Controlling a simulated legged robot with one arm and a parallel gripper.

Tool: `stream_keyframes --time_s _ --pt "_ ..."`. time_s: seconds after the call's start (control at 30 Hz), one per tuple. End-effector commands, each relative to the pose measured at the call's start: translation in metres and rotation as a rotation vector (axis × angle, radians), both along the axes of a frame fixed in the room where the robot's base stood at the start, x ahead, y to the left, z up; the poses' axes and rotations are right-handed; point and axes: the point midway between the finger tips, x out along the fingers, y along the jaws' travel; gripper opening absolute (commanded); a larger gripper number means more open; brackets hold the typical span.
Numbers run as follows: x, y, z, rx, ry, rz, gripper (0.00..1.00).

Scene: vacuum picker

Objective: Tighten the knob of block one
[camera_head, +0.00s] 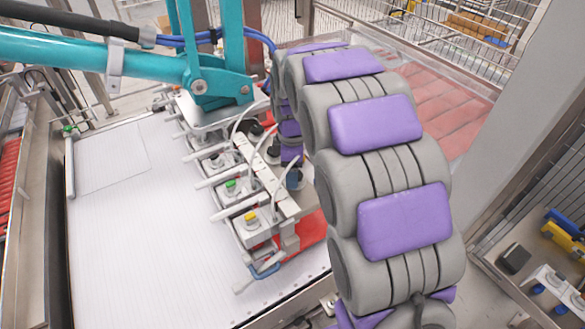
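A vacuum picker head carries a row of blocks with knobs. The nearest block has a yellow-topped knob (250,217). More blocks farther back are partly covered by the teal arm and plate. No label shows which is block one. My grey and purple arm arches over from the lower right and comes down at the right side of the row. My gripper (294,178) seems to be the dark end there, beside the white rail. Its fingers cannot be made out, nor any contact with a knob.
A teal linkage (215,85) with blue hoses holds the picker from above. White tubes loop over the rail (262,172). A white ribbed surface (140,235) lies open at left. A grey post (530,110) and a tool shelf (535,255) stand at right.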

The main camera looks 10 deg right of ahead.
Motion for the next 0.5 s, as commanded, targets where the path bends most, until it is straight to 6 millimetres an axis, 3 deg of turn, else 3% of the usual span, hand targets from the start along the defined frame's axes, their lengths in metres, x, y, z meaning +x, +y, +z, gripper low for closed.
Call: stream_keyframes --time_s 0.07,0.5 --pt "0.0000 -0.0001 -0.0001 0.000 0.000 0.000 0.64" --pt "0.0005 -0.0001 0.0000 0.000 0.000 0.000 0.22"
